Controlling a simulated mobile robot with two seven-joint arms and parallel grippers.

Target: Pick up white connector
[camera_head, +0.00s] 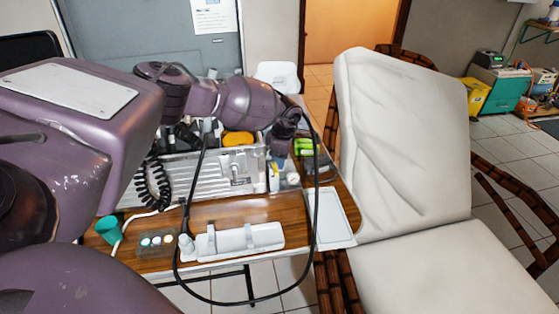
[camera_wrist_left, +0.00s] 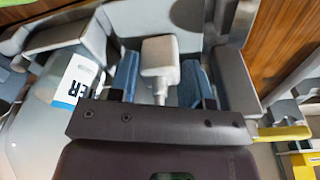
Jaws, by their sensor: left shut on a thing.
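The white connector (camera_wrist_left: 160,58) is a pale block with a thin stem, seen in the left wrist view between the blue finger pads of my left gripper (camera_wrist_left: 160,82). My left gripper is shut on it. In the head view my left gripper (camera_head: 279,158) points down at the right end of the metal dental unit (camera_head: 190,178). The connector cannot be made out clearly there, as the wrist and nearby small items crowd it. My right gripper is not in view.
A wooden table (camera_head: 215,212) carries a white holder (camera_head: 240,240), a green cup (camera_head: 108,229) and a white tray (camera_head: 333,218). An orange item (camera_head: 238,139) and a green item (camera_head: 304,147) lie close to my left arm. A black cable loops across. A reclined white chair (camera_head: 400,150) stands right.

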